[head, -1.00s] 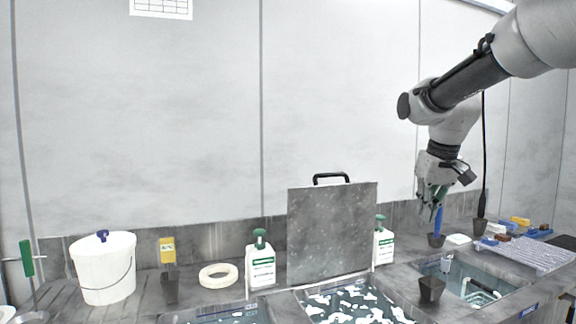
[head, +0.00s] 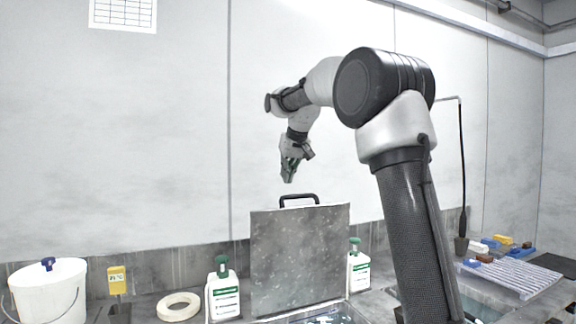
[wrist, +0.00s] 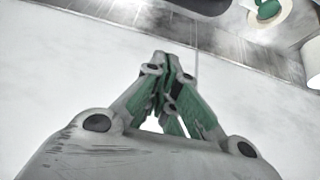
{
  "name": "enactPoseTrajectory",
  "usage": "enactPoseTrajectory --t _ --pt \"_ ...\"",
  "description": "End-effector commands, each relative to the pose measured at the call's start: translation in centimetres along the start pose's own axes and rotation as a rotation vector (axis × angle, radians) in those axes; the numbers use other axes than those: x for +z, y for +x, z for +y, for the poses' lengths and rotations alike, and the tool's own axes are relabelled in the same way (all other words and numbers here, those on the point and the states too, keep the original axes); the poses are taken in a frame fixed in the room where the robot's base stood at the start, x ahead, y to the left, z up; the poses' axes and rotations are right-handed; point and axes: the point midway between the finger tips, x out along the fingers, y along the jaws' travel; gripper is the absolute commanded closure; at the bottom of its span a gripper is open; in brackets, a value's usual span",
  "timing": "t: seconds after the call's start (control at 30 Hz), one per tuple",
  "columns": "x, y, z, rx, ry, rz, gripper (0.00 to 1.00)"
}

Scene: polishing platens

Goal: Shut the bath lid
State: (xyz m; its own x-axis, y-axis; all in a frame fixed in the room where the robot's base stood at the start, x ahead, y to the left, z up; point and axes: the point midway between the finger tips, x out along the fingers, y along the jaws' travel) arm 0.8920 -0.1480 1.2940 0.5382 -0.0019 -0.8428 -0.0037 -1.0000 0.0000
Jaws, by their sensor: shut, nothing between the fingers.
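The bath lid (head: 300,258) is a grey speckled panel standing upright in the middle of the head view. Its black handle (head: 299,198) is on its top edge. The bath (head: 325,317) at the lid's foot shows only as a strip at the bottom of the picture. My gripper (head: 289,181) hangs above the lid's top edge, just above and slightly left of the handle, apart from it in the picture. In the wrist view my gripper's fingers (wrist: 168,70) meet at the tips, with nothing between them.
A white bottle with a green cap (head: 223,295) stands left of the lid, and another (head: 358,270) right of it. A tape ring (head: 178,306), a yellow device (head: 117,280) and a white bucket (head: 50,290) are further left. A ridged mat (head: 510,275) lies at the right.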

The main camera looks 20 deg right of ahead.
Motion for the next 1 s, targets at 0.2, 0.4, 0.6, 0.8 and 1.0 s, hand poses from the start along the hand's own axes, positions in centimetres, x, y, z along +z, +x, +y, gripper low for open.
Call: enactPoseTrajectory --t 0.2,0.4,0.6,0.8,1.0 --pt "0.9 3.1 0.0 0.0 0.0 0.0 1.0" --pt "3.2 2.3 0.0 0.0 0.0 0.0 1.0" --pt "3.8 2.1 0.0 0.0 0.0 0.0 1.0" --pt "3.8 2.1 0.0 0.0 0.0 0.0 1.0" --pt "3.8 2.1 0.0 0.0 0.0 0.011 1.0"
